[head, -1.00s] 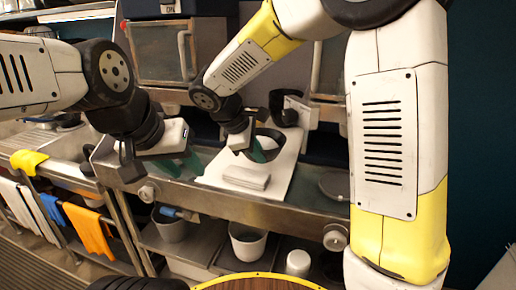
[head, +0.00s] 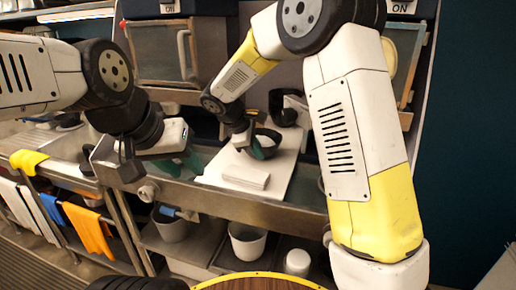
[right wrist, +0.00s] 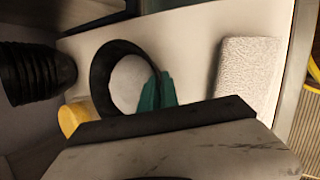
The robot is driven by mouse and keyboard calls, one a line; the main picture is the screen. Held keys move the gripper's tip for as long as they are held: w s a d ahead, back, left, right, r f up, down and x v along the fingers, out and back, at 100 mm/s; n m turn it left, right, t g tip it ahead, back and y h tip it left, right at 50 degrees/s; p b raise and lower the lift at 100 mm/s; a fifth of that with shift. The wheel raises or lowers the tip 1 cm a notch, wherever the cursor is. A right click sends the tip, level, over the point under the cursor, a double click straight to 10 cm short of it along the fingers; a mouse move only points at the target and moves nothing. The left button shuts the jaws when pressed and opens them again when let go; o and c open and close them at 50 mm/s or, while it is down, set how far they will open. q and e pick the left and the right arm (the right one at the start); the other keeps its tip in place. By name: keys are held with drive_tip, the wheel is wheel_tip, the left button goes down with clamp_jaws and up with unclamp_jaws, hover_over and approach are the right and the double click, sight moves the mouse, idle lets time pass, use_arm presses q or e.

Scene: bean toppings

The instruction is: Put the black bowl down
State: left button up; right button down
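The black bowl (head: 272,135) is at the white board (head: 285,172) on the counter, and its pale inside shows in the right wrist view (right wrist: 97,70). My right gripper (head: 258,148) is at the bowl's near left rim. In the right wrist view its teal fingertips (right wrist: 157,92) close on the rim. I cannot tell whether the bowl's underside touches the board. My left gripper (head: 184,165) hangs over the counter to the left, empty, its teal fingers seemingly apart.
A folded white cloth-like block (head: 246,177) lies on the board in front of the bowl; it also shows in the right wrist view (right wrist: 248,72). A black ribbed object (right wrist: 35,75) and a yellow piece (right wrist: 72,117) are near the bowl. White pots (head: 247,243) stand on the shelf below.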

drive_tip(key=c, duration=2)
unclamp_jaws()
drive_tip(key=shift+f, duration=0.15)
drive_tip(key=shift+c, duration=0.2)
drive_tip(key=o, duration=0.4)
drive_tip(key=shift+o, duration=0.2)
drive_tip(key=v, duration=1.2)
